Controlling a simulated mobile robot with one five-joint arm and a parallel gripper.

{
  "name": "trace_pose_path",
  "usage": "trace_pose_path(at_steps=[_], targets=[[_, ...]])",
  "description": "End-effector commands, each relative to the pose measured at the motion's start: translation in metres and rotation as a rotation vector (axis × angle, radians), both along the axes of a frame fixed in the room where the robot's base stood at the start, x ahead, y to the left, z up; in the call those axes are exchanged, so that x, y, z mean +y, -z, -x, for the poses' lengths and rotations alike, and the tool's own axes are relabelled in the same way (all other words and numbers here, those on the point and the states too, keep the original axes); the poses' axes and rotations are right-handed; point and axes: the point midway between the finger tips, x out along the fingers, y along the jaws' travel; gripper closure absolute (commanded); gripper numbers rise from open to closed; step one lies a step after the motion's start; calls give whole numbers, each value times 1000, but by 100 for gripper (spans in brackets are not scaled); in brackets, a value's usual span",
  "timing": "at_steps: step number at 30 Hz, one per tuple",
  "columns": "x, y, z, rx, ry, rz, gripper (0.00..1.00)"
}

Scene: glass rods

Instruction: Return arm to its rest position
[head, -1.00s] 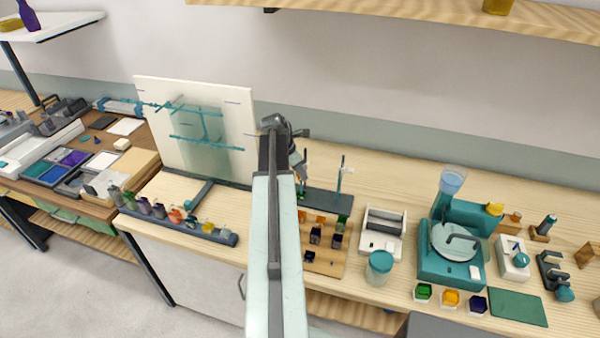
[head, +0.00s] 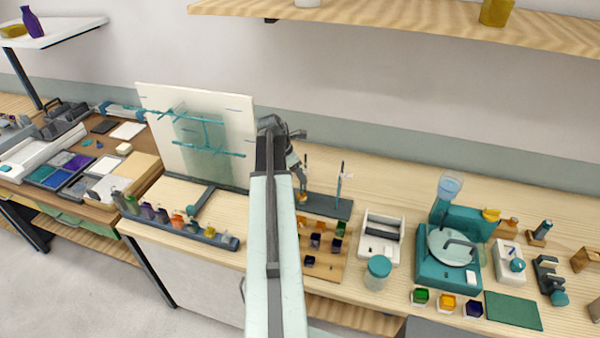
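My arm (head: 275,245) reaches out from the bottom of the head view over the wooden bench. My gripper (head: 302,194) is at the far end, small and partly behind the arm's end link, above the dark base of a small rod stand (head: 328,205). Its fingers are too small and hidden to tell whether they are open or hold anything. A white upright board (head: 165,140) with teal glass rods (head: 208,152) stands to the left of the arm, apart from it.
A dark rack of small bottles (head: 222,240) lies along the front edge at left. A wooden tray of coloured cubes (head: 325,266), a white device (head: 380,236), a teal-lidded jar (head: 377,272) and a teal machine (head: 447,272) stand to the right. A shelf (head: 420,18) runs above.

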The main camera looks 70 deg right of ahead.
Motion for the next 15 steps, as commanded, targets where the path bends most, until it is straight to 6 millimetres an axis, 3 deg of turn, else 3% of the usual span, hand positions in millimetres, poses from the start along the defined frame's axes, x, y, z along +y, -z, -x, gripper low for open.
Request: trace_pose_path(at_steps=[1, 6, 15], targets=[[3, -19, -3, 1, -2, -1, 46], [11, -44, -10, 0, -1, 0, 46], [13, -44, -12, 0, 0, 0, 46]])
